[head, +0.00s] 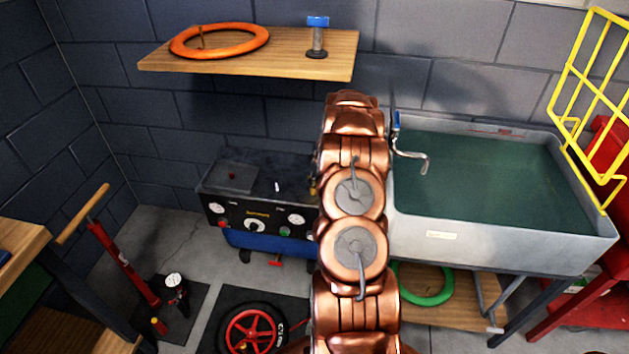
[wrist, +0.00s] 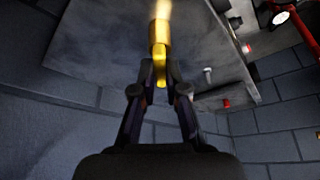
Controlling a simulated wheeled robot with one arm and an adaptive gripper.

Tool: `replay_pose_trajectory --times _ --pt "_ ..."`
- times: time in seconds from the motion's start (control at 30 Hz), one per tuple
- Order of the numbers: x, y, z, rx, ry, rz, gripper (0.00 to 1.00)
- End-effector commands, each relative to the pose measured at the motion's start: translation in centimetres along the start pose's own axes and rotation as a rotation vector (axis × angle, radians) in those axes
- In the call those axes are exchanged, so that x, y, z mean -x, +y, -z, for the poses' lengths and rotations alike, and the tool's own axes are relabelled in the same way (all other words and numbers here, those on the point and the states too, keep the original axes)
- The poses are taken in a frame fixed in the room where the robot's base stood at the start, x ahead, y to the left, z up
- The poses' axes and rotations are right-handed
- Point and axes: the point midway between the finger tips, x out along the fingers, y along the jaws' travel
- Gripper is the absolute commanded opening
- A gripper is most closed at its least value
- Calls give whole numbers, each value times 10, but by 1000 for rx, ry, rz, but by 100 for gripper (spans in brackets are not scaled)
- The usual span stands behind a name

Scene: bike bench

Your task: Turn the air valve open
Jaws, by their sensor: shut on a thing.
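The air valve (wrist: 159,33) shows in the wrist view as a brass-coloured fitting with a yellow handle piece below it, over the grey top of the compressor. My gripper (wrist: 160,78) is shut on the yellow piece, with one dark finger on each side. The compressor (head: 235,208) stands against the back wall in the head view, with a dark top, gauges and a knob on its front. In the head view my copper arm hides my gripper and most or all of the valve.
A grey sink (head: 480,248) with a tap (head: 410,153) is close to the right of my arm. A wooden shelf (head: 290,60) with an orange ring (head: 220,52) hangs above the compressor. A red floor pump (head: 125,262) and a wheel (head: 252,330) are at the lower left.

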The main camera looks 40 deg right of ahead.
Motion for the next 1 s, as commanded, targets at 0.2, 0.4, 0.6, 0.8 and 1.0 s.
replay_pose_trajectory --times 0.2,0.4,0.6,0.8,1.0 --pt "-7 1 -2 68 2 27 0" --pt "-8 2 -2 162 3 63 0" --pt "-8 2 -2 262 2 108 0" --pt "-7 3 -1 362 2 147 0" --pt "-6 3 -1 448 0 187 0"
